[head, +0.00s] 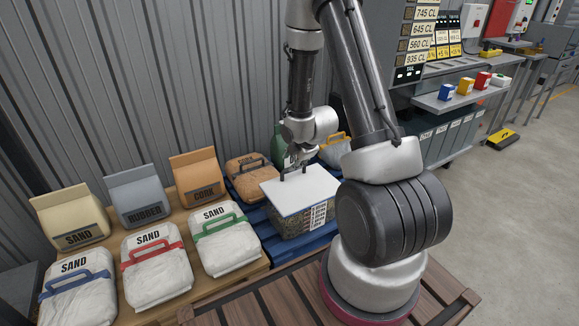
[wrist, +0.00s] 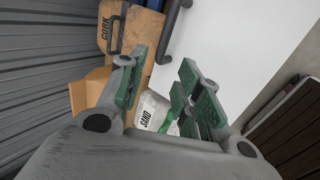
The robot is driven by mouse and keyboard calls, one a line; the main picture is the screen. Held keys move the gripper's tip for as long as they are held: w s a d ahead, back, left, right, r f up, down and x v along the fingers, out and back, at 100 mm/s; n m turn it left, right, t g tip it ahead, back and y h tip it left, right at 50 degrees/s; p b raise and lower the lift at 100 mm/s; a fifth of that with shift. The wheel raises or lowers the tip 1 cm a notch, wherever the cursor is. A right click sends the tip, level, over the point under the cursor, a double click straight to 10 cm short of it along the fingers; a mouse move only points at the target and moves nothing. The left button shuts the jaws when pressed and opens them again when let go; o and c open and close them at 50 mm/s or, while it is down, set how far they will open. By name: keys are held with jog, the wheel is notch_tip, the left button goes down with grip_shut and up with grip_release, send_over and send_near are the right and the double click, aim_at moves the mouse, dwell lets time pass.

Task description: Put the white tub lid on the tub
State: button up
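The white tub lid (head: 316,190) lies flat over the top of the tub (head: 292,224), a box with dark speckled contents and a printed label. A thin blue edge shows under the lid; I cannot tell whether it is fully seated. A dark handle stands up from the lid and also shows in the wrist view (wrist: 174,30). My gripper (head: 296,163) is just above the lid, at the handle. In the wrist view my gripper (wrist: 164,62) is open, its green-padded fingers spread apart, with the handle's near end between and beyond the tips. The lid (wrist: 235,45) fills the upper right there.
The tub stands on a blue pallet (head: 262,232) among bags, with a cork bag (head: 251,180) close to its left. Several sand, rubber and cork bags stand on a wooden pallet (head: 190,293) at left. A corrugated wall (head: 150,80) is behind. Shelving (head: 462,98) stands at right.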

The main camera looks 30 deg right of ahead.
jog(key=s+a+r+m+h, duration=0.1)
jog(key=s+r+m, duration=0.3)
jog(key=r, duration=0.6)
jog(key=s+r+m, duration=0.4)
jog(key=r, duration=0.6)
jog(key=s+a+r+m+g, duration=0.1)
jog(key=s+r+m, duration=0.4)
jog(key=s, duration=0.5)
jog(key=s+a+r+m+g, duration=0.1)
jog(key=s+a+r+m, duration=0.2)
jog(key=s, duration=0.8)
notch_tip(320, 180, up, 4)
jog(key=shift+s+a+f+m+g+y, duration=0.2)
jog(key=shift+f+m+g+y, duration=0.15)
jog(key=shift+m, duration=0.85)
jog(key=shift+r, duration=0.1)
